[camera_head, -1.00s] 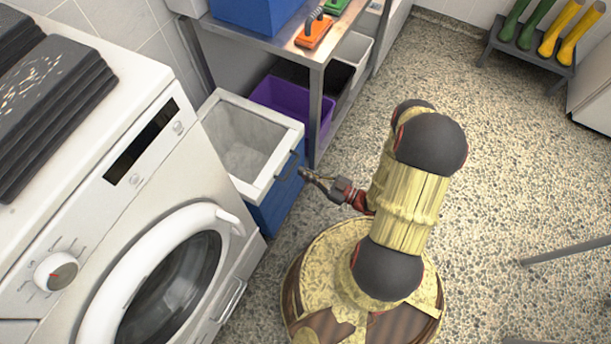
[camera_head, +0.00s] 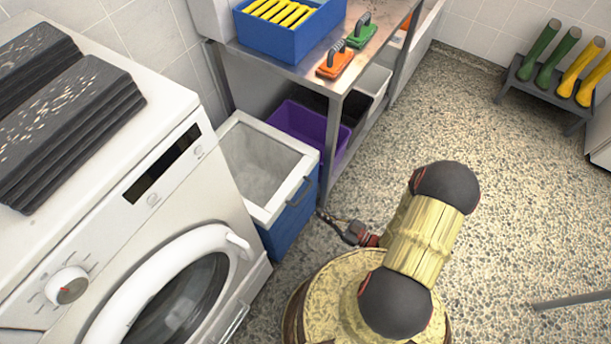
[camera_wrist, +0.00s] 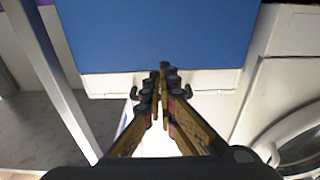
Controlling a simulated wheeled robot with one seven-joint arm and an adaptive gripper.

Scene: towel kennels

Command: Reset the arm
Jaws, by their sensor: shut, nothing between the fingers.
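My gripper (camera_head: 325,216) is low beside the right side of the blue bin with a white rim (camera_head: 262,215), left of my arm. In the wrist view my gripper (camera_wrist: 161,72) has its fingertips together, with nothing between them. The bin's blue wall (camera_wrist: 160,35) fills the upper part of that view, ahead of the fingertips. Whether the fingertips touch the bin cannot be told.
A washing machine (camera_head: 215,210) stands left, with dark folded towels (camera_head: 75,125) on top. A metal table (camera_head: 300,68) holds a blue crate (camera_head: 275,38) and brushes; a purple bin (camera_head: 305,130) sits below. Speckled floor (camera_head: 510,200) is open at right.

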